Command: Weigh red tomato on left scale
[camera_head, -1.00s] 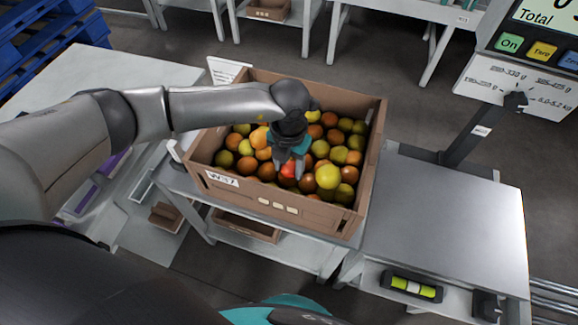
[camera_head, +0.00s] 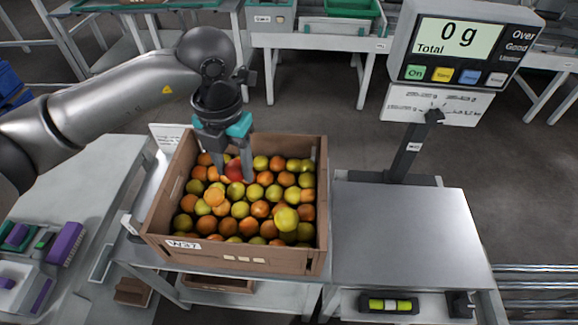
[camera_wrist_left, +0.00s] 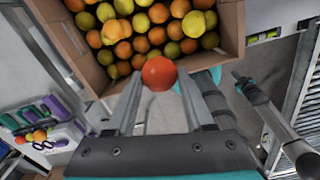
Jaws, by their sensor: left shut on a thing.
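A red tomato (camera_head: 235,171) is between the fingers of my left gripper (camera_head: 234,174), which is shut on it. In the left wrist view the red tomato (camera_wrist_left: 159,73) sits at the fingertips (camera_wrist_left: 158,88), apart from the other tomatoes. The cardboard crate (camera_head: 240,262) full of yellow, orange and green tomatoes is just below. The scale has a bare metal platform (camera_head: 405,235) to the right of the crate. Its display (camera_head: 459,38) reads 0 g.
The scale's post (camera_head: 408,150) rises behind the platform. A side table (camera_head: 85,190) at the left bears purple items (camera_head: 66,243). A green-yellow level (camera_head: 389,305) is at the platform's front. Benches with bins (camera_head: 330,27) stand at the back.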

